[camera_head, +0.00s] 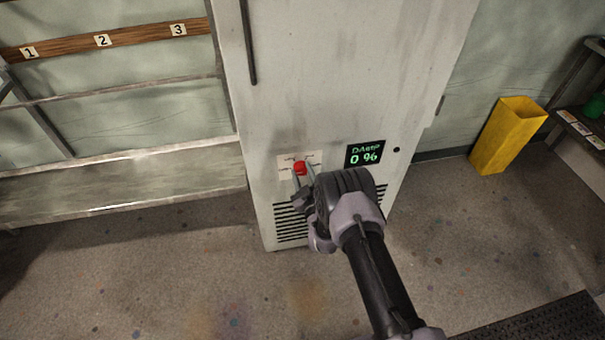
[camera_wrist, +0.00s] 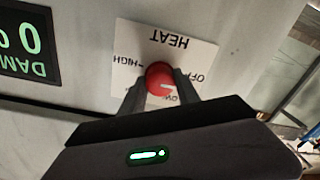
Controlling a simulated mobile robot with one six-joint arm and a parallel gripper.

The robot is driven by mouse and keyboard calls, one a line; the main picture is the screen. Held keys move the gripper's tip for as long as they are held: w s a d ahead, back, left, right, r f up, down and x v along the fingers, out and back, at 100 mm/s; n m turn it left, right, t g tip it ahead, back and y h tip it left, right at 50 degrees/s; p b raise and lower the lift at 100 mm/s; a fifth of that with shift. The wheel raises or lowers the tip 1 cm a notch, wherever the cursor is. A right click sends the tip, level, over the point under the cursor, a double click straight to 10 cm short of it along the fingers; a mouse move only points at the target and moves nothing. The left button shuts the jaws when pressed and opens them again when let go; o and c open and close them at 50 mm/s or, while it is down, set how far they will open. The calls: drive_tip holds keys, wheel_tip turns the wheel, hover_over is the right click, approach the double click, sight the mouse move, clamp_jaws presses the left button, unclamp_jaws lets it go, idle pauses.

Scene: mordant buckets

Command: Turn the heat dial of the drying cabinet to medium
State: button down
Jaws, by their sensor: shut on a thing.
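The drying cabinet (camera_head: 340,75) is a tall, pale, worn metal box in the middle of the head view. Its heat dial is a round red knob (camera_head: 299,168) low on the front, on a small white label plate. In the wrist view the dial (camera_wrist: 159,77) sits upside down on the plate (camera_wrist: 135,35), which reads HEAT, OFF, HIGH and a partly hidden LOW. A white mark on the knob lies toward the OFF and LOW side; its exact setting is unclear. My gripper (camera_wrist: 158,88) is shut on the dial, one finger on each side. The medium marking is hidden.
A green display (camera_head: 365,155) reading DAMP 0 % is right of the dial. Vent slots (camera_head: 290,222) lie below it. A shelf rack (camera_head: 130,180) stands left of the cabinet, a yellow bin (camera_head: 507,137) to its right. A dark mat (camera_head: 545,322) lies front right.

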drive_tip(key=m, duration=0.6)
drive_tip(key=shift+f+m+b, duration=0.1)
drive_tip(key=shift+m+b, duration=0.2)
drive_tip(key=m, duration=0.6)
drive_tip(key=shift+m, duration=0.3)
drive_tip(key=m, duration=0.6)
drive_tip(key=shift+m+h, duration=0.3)
drive_tip(key=shift+h, duration=0.1)
drive_tip(key=m, duration=0.5)
drive_tip(key=shift+m, duration=0.4)
drive_tip(key=shift+a, duration=0.1)
drive_tip(key=c, duration=0.9)
unclamp_jaws()
